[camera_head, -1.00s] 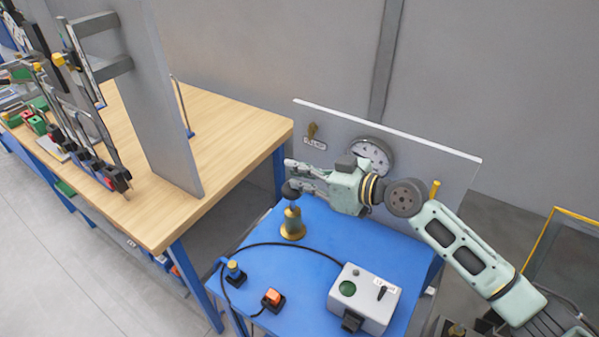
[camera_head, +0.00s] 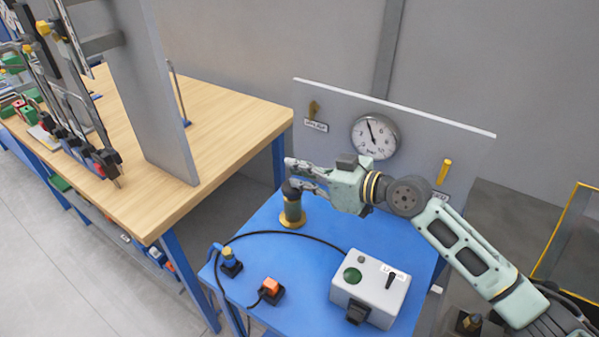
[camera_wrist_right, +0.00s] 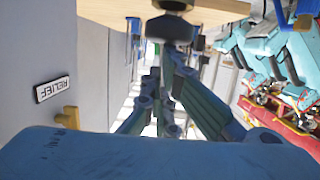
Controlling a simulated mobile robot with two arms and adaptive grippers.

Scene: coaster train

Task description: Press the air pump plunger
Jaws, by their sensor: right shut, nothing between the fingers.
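The air pump (camera_head: 292,213) has a brass base and a dark knob (camera_head: 291,189) on top. It stands upright at the back left of the blue table. My right gripper (camera_head: 297,176) is shut with nothing in it. Its fingers are right at the knob from above; I cannot tell exact contact. The knob sits close on the pump body and no bare rod shows. In the right wrist view a dark round knob (camera_wrist_right: 170,27) shows at the top, just past the fingers. My left gripper is not in view.
A round gauge (camera_head: 375,136) is on the grey back panel (camera_head: 440,142). A wooden workbench (camera_head: 220,115) stands at left.

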